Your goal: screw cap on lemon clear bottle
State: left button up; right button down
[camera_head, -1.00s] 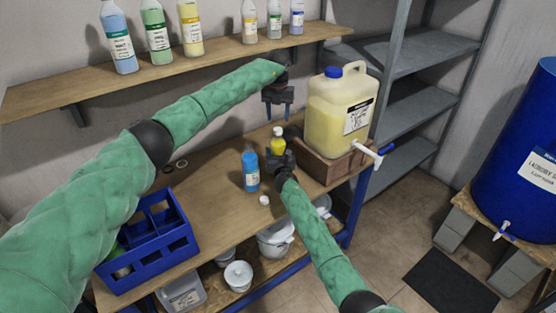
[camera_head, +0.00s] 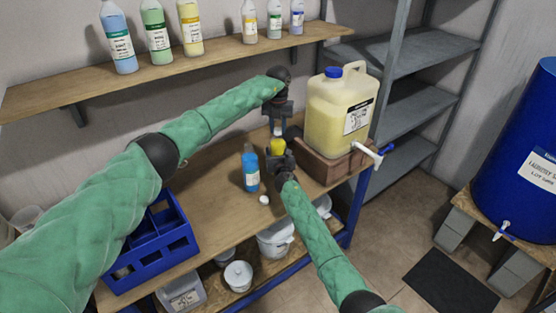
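The lemon clear bottle (camera_head: 277,146) is small, yellow and upright above the workbench. My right gripper (camera_head: 279,157) is around its lower part and appears shut on it, hiding its label. My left gripper (camera_head: 278,127) points straight down over the bottle's top, with its fingers on either side of a small pale piece. I cannot tell whether that piece is a cap or the bottle's neck, or whether the fingers press on it. A loose white cap (camera_head: 264,200) lies near the bench's front edge.
A blue bottle (camera_head: 250,168) stands just left of my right gripper. A yellow jug (camera_head: 338,112) with a tap sits on a wooden stand (camera_head: 322,170) close to the right. A blue crate (camera_head: 150,258) is at the bench's left. Several bottles line the wall shelf (camera_head: 200,65) above.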

jog(key=shift+f, duration=0.2)
pick_arm(q)
jog(key=o, duration=1.1)
jog(key=shift+o, duration=0.2)
notch_tip(320, 180, up, 12)
pick_arm(e)
jog(key=c, duration=0.5)
grip_release()
pick_arm(q)
jog(key=shift+f, duration=0.1)
pick_arm(e)
jog(key=shift+o, duration=0.7)
jog(key=shift+r, duration=0.1)
